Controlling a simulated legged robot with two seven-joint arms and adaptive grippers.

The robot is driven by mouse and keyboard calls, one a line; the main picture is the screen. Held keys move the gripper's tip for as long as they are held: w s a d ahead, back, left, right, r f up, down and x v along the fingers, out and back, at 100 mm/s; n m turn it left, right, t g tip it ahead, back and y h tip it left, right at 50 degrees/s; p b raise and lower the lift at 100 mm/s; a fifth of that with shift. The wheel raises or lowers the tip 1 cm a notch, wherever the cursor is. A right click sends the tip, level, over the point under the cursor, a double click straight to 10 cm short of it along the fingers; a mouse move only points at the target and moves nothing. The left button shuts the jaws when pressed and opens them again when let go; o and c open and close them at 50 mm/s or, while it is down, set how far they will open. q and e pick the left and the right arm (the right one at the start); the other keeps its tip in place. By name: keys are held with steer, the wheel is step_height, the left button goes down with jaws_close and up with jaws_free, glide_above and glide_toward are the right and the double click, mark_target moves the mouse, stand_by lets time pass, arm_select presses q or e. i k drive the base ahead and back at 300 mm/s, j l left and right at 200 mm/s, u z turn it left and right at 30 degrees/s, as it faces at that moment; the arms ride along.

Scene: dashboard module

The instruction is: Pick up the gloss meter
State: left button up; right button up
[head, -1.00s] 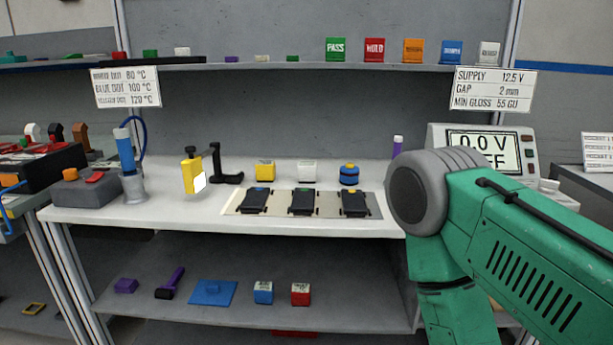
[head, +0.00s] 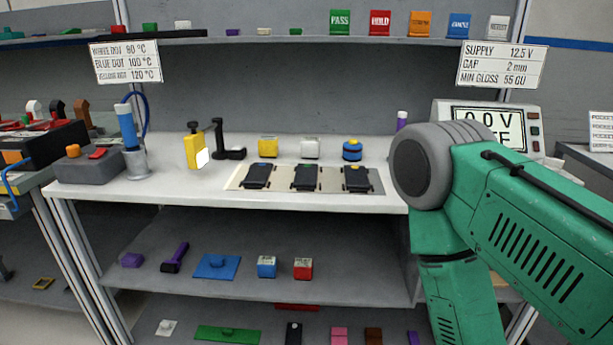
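No object in view is readably marked as the gloss meter, so I cannot tell which one it is. On the white workbench (head: 300,202) stand a yellow device with a white face (head: 194,151), a yellow block (head: 268,147), a white block (head: 310,148) and a blue round object with a yellow top (head: 352,149). My green right arm (head: 530,215) fills the right side and hides part of the bench. Neither gripper shows.
Three black modules (head: 306,177) lie on a pale mat. A black bracket (head: 228,142) stands beside the yellow device. A soldering-type station (head: 92,165) is at left, a supply unit (head: 535,125) at right. The lower shelf (head: 350,272) holds several small items.

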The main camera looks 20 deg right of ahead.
mark_target(309, 146)
steer(key=i+j, duration=0.1)
steer(key=i, duration=0.15)
steer(key=i+j+z, duration=0.15)
steer(key=i+z, duration=0.15)
steer(key=z, duration=0.2)
steer(key=i+j+z, duration=0.2)
steer(key=z, duration=0.25)
